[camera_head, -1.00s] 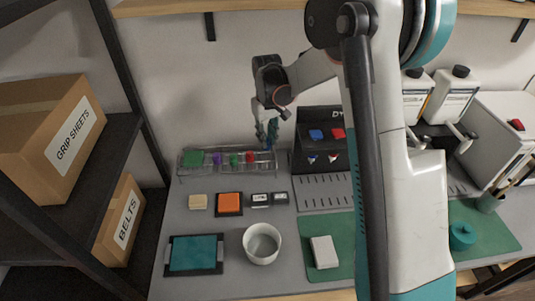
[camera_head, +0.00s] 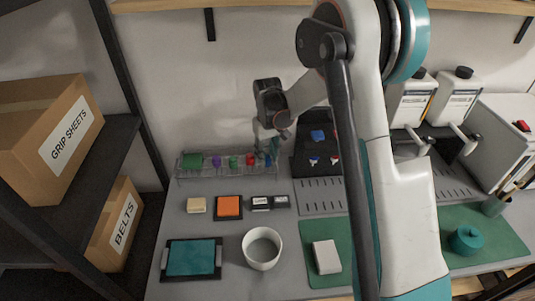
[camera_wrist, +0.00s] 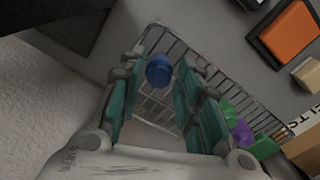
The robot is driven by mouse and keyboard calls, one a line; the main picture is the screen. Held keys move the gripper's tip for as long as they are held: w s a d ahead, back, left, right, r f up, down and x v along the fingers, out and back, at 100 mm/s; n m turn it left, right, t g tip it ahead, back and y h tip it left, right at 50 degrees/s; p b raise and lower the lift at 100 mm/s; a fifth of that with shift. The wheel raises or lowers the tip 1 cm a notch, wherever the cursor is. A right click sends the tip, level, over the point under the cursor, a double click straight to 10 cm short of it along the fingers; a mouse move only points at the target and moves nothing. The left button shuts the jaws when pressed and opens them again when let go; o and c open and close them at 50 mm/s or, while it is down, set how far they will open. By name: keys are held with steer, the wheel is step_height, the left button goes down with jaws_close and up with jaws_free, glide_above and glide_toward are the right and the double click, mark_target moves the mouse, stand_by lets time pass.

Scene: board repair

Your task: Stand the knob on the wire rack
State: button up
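The blue knob (camera_wrist: 158,68) is between my gripper's (camera_wrist: 160,66) teal fingertips in the wrist view, with a finger close on each side. In the head view my gripper (camera_head: 268,150) is low over the right end of the wire rack (camera_head: 178,172), and the knob is mostly hidden by the fingers. The rack's wires (camera_wrist: 262,104) show beneath the knob in the wrist view. I cannot tell whether the knob touches the rack.
Green, purple and red pieces (camera_head: 250,159) stand along the rack left of my gripper. A dark panel stand (camera_head: 305,160) is close on the right. An orange block (camera_head: 228,206), small boxes (camera_head: 260,202) and a white cup (camera_head: 261,249) are in front of the rack.

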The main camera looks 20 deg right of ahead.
mark_target(268, 157)
steer(key=shift+r, duration=0.1)
step_height(268, 157, up, 12)
steer(key=p, duration=0.4)
stand_by(0.3)
